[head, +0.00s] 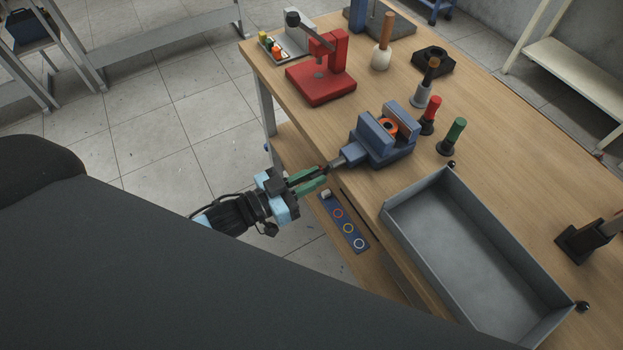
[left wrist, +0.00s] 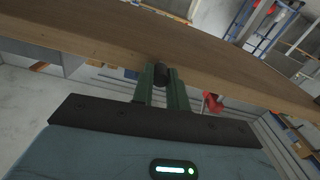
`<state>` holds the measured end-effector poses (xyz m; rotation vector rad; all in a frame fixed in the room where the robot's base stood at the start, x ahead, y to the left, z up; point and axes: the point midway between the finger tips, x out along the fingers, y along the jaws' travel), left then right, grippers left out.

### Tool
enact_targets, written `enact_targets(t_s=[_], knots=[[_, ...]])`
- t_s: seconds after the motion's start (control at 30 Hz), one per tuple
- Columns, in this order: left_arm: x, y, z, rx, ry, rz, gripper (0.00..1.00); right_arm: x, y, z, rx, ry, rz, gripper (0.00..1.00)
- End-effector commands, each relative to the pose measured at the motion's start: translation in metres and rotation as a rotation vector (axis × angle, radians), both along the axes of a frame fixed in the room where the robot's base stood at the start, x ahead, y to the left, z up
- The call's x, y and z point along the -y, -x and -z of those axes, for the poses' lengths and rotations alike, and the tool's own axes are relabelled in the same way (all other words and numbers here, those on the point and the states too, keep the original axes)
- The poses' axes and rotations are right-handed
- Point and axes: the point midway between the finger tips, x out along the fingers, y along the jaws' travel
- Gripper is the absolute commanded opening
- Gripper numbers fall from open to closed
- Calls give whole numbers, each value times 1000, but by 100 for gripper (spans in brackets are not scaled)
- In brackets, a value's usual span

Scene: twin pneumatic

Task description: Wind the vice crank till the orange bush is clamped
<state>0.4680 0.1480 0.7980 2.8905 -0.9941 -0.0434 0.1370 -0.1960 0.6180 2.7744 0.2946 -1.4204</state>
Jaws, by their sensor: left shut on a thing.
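The blue vice (head: 378,140) stands at the near edge of the wooden table. The orange bush (head: 389,126) sits between its jaws; I cannot tell whether both jaws touch it. The vice's screw end points toward my left gripper (head: 322,176), which has green fingers and is shut on the crank at the table's edge. In the left wrist view the fingers (left wrist: 162,85) close around a dark round knob (left wrist: 161,73), the crank's handle. Most of the crank is hidden by the fingers. My right gripper is not in view.
A grey tray (head: 398,208) lies right of the vice. A red press (head: 325,70) stands behind it to the left. Red (head: 430,115) and green (head: 455,135) handled tools stand close on its right. A blue card with rings (head: 345,227) lies below the table edge.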

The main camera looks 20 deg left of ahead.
Motion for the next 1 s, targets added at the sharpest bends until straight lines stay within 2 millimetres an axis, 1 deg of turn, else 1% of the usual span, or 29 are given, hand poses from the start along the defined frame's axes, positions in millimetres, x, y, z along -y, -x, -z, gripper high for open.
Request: enact_targets(t_s=[0.03,0.1,0.27,0.6,0.63,0.77,1.0], knots=[[-2,-2,-4,37,-46,-1,0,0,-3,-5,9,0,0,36],[-5,-4,-5,83,-107,-2,0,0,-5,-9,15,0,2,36],[-8,-6,-6,151,-194,-1,0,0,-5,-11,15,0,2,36],[-8,-6,-5,162,-209,0,0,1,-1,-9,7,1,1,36],[-8,-6,-5,161,-208,0,19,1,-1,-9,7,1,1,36],[-8,-6,-5,161,-208,0,36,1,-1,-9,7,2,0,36],[-8,-6,-5,160,-207,0,37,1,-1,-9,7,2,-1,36]])
